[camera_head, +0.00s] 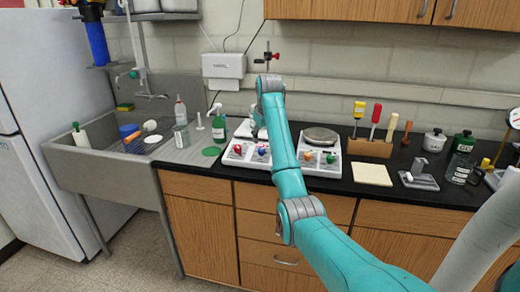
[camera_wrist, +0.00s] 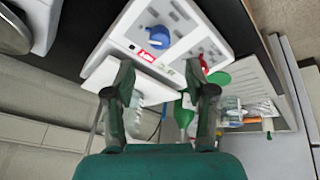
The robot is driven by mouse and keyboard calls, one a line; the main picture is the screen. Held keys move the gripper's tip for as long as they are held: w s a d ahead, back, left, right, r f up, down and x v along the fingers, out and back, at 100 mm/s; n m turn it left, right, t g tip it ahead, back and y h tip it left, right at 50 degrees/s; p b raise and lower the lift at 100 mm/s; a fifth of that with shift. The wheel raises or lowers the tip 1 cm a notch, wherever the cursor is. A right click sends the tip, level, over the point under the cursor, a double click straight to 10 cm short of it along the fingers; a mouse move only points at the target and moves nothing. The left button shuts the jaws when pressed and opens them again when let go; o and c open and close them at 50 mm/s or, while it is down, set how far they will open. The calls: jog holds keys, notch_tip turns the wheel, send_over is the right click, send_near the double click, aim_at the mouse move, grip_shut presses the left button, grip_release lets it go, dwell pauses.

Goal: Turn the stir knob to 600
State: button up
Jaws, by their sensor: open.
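A red knob (camera_head: 238,148) and a blue knob (camera_head: 262,150) show on the left unit's front. The wrist view shows a white panel with a blue knob (camera_wrist: 159,36), a red label (camera_wrist: 145,54) and a red knob (camera_wrist: 203,64). Knob markings are too small to read. My gripper (camera_wrist: 160,68) is open and empty, its fingers apart near the panel. In the head view my arm hides most of it.
A wooden block (camera_head: 369,147) with several colored-handled tools and a pale yellow pad (camera_head: 372,174) lie to the right. A green bottle (camera_head: 218,125) and a grey sink (camera_head: 70,165) are to the left.

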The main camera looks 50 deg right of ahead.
aim_at(261, 149)
jog(key=x, duration=0.9)
grip_shut()
